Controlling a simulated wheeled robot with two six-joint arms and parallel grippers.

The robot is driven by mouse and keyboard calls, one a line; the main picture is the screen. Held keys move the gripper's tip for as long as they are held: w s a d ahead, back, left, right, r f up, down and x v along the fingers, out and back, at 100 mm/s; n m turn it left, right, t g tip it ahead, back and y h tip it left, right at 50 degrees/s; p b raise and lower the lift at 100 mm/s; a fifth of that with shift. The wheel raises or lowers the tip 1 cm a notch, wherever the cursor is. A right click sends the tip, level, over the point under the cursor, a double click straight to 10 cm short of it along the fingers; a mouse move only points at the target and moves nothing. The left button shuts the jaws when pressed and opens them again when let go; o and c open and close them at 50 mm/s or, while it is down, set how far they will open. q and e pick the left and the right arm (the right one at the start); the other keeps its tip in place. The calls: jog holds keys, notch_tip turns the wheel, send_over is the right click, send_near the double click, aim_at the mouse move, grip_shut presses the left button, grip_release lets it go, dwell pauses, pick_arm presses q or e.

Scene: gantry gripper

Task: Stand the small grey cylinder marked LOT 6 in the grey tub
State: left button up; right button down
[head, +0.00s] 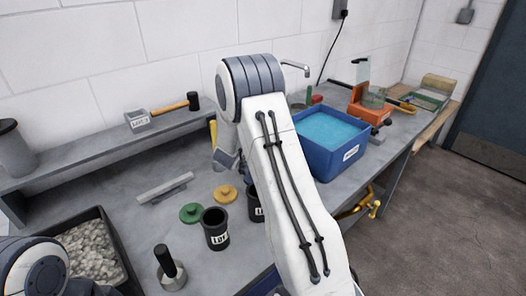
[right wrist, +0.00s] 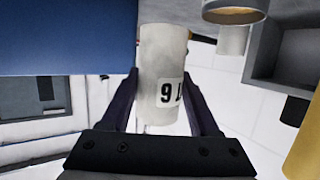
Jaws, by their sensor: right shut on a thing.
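My right gripper (right wrist: 160,80) is shut on a small pale grey cylinder (right wrist: 163,55). Its white label shows a 6 and part of a T, turned over in the right wrist view. In the head view my right arm hides this gripper and the cylinder. A small grey open box (head: 138,121) with a label stands on the back shelf and may be the grey tub; I cannot tell. A grey open box (right wrist: 282,55) also shows at the upper right of the right wrist view. My left gripper is out of view.
A blue tub (head: 333,155) of blue liquid stands right of my arm. A hammer (head: 170,108) lies by the grey box. A black labelled pot (head: 215,230), green lid (head: 191,212), yellow lid (head: 225,193), grey bar (head: 165,188) and gravel tray (head: 118,247) occupy the bench.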

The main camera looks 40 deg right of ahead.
jog(key=shift+f+p, duration=0.3)
jog(key=shift+f, duration=3.2)
jog(key=shift+f, duration=0.15)
jog(key=shift+c, duration=2.1)
grip_release()
